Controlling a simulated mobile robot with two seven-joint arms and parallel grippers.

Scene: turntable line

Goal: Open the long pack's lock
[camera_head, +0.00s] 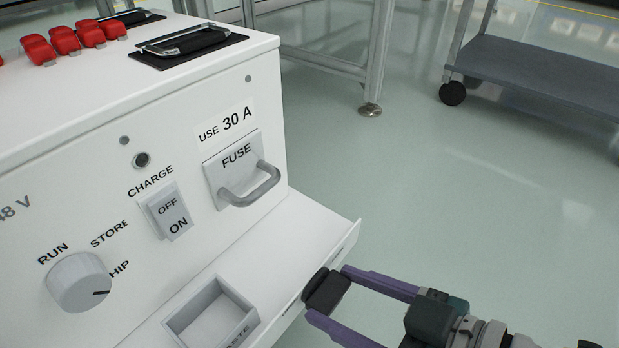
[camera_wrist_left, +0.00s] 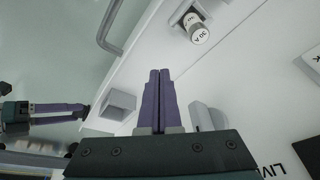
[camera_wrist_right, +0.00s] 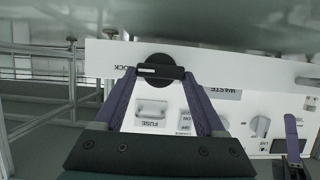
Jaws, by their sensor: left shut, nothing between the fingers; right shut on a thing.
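A black round lock knob (camera_wrist_right: 150,82) with a raised bar sits on the white panel (camera_wrist_right: 100,60) in the right wrist view, beside an upside-down label ending in "OCK". My right gripper (camera_wrist_right: 160,72) is shut on the knob's bar. In the head view the same gripper (camera_head: 326,290) holds the dark knob at the front edge of the white ledge (camera_head: 330,228); its fingers partly hide it. My left gripper (camera_wrist_left: 158,73) is shut and empty, above the white surface in the left wrist view. It is not seen in the head view.
The white unit carries a FUSE handle (camera_head: 252,188), an OFF/ON switch (camera_head: 166,210) and a dial (camera_head: 78,282) with its mark near "SHIP". A waste bin (camera_head: 190,306) sits in the ledge. A 30 A fuse (camera_wrist_left: 197,30) lies near my left gripper. Red clips (camera_head: 65,40) line the top.

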